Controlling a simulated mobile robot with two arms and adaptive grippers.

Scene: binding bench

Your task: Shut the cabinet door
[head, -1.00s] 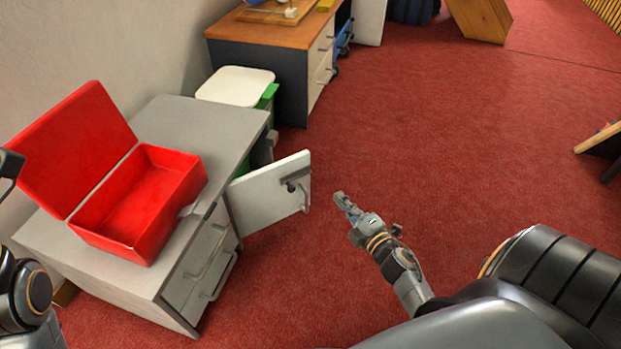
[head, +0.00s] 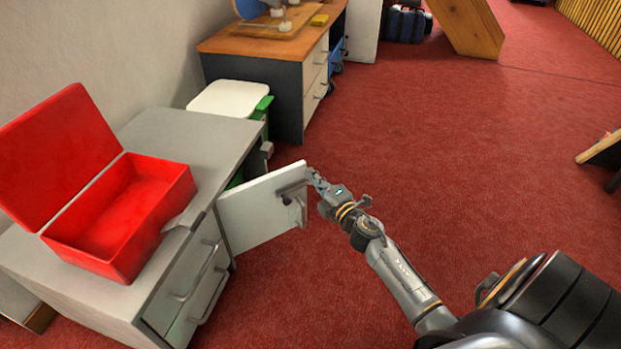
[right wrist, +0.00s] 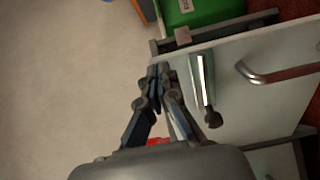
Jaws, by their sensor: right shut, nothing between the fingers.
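The cabinet door (head: 250,217) is a white panel on the grey cabinet (head: 205,140). It stands open, swung out to the right in the head view, with a dark handle near its free edge. My right gripper (head: 314,178) is shut and empty beside the door's free upper edge; I cannot tell if it touches. In the right wrist view, the closed fingers (right wrist: 158,75) are next to a pale panel (right wrist: 240,110), which looks like the door. My left gripper is out of view.
An open red box (head: 120,210) sits on the cabinet top, above drawers with handles. A white-lidded green bin (head: 228,98) stands behind the cabinet. A wood-topped desk (head: 265,45) is farther back.

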